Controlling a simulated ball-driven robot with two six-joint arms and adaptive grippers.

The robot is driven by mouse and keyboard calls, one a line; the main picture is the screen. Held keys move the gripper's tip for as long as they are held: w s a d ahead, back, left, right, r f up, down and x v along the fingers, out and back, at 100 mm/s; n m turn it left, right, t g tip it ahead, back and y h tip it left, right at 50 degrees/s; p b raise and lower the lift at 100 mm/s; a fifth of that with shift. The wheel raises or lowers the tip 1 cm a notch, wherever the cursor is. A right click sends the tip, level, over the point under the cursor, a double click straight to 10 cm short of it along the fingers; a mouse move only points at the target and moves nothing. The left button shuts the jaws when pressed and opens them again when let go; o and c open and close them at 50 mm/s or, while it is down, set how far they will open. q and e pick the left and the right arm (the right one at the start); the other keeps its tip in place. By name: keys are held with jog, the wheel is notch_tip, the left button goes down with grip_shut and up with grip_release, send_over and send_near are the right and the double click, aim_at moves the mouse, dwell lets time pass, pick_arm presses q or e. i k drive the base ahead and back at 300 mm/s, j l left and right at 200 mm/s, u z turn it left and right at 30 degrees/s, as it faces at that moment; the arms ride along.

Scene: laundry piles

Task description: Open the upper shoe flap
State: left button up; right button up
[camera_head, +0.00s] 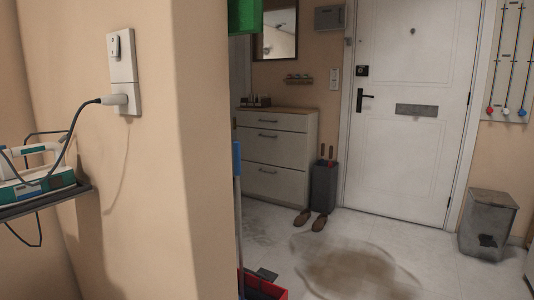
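A white shoe cabinet (277,180) with a wooden-looking top stands beyond the wall corner, left of the front door. It has several front panels with dark handles, all appearing shut.
The near wall corner (195,150) blocks the left. A red bucket (262,287) stands beside it. Brown shoes (311,220), a grey umbrella stand (323,188) and a dirty floor patch (350,270) lie ahead. A grey bin (487,224) stands right of the white door (408,110).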

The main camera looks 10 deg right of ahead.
aim_at(283, 149)
jog(key=i+l+z, duration=0.8)
jog(key=i, duration=0.3)
jog(key=i+l, duration=0.2)
jog(key=i, duration=0.5)
jog(key=i+l+z, duration=0.15)
jog(key=i, duration=0.5)
jog(key=i+l, duration=0.25)
jog(key=i, duration=0.45)
jog(key=i+j+u, duration=0.2)
jog(key=i+u, duration=0.7)
jog(key=i+l+u, duration=0.1)
jog(key=i+u, duration=0.35)
jog(key=i+l+u, duration=0.25)
jog(key=i+u, duration=0.2)
